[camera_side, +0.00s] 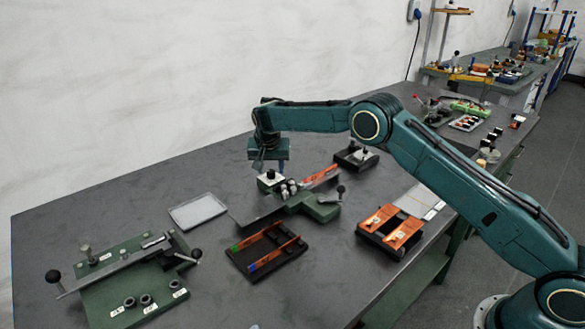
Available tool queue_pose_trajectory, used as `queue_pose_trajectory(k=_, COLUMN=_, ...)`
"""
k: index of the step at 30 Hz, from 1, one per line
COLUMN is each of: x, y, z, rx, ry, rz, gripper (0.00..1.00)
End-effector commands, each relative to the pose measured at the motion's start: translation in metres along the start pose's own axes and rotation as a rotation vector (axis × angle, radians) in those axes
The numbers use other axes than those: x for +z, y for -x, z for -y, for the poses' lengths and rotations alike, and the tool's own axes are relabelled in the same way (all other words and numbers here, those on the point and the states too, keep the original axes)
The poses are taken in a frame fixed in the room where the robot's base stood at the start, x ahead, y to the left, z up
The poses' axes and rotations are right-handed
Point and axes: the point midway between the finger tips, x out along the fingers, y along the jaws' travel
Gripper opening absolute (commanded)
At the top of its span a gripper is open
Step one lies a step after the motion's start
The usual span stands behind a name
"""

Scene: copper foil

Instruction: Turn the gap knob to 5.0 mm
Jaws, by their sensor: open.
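My gripper (269,168) points down at the end of my green arm, with its jaws open. It is just above a small white-topped block with a dark knob-like spot (270,177), at the back of the middle green fixture (318,209). I cannot tell whether the fingers touch it. That fixture carries several small metal knobs (288,189) and a black ball handle on its right. I cannot tell which part is the gap knob, and no scale or mm reading is legible.
A green fixture with a long lever (120,273) stands at front left. A pale flat tray (198,211) lies behind it. A black tray with copper strips (266,251) and an orange-topped block (390,229) stand in front. A dark block (356,158) is behind.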

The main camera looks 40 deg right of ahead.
Motion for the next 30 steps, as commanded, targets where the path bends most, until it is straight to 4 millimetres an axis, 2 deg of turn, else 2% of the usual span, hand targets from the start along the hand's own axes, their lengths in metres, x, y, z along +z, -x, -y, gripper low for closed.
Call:
queue_pose_trajectory(k=6, x=0.0003, y=-0.0128, z=-0.0002, rx=0.0, ry=0.0, rz=0.0, gripper=0.46)
queue_pose_trajectory(k=15, x=0.0003, y=-0.0144, z=-0.0001, rx=0.0, ry=0.0, rz=0.0, gripper=0.46)
queue_pose_trajectory(k=16, x=0.0003, y=-0.0143, z=-0.0001, rx=0.0, ry=0.0, rz=0.001, gripper=0.44)
queue_pose_trajectory(k=21, x=0.0003, y=-0.0142, z=-0.0001, rx=0.0, ry=0.001, rz=0.001, gripper=0.11)
queue_pose_trajectory(k=23, x=0.0003, y=-0.0141, z=-0.0001, rx=0.0, ry=0.001, rz=0.001, gripper=0.01)
queue_pose_trajectory(k=30, x=0.0004, y=-0.014, z=-0.0001, rx=0.0, ry=0.002, rz=0.001, gripper=0.01)
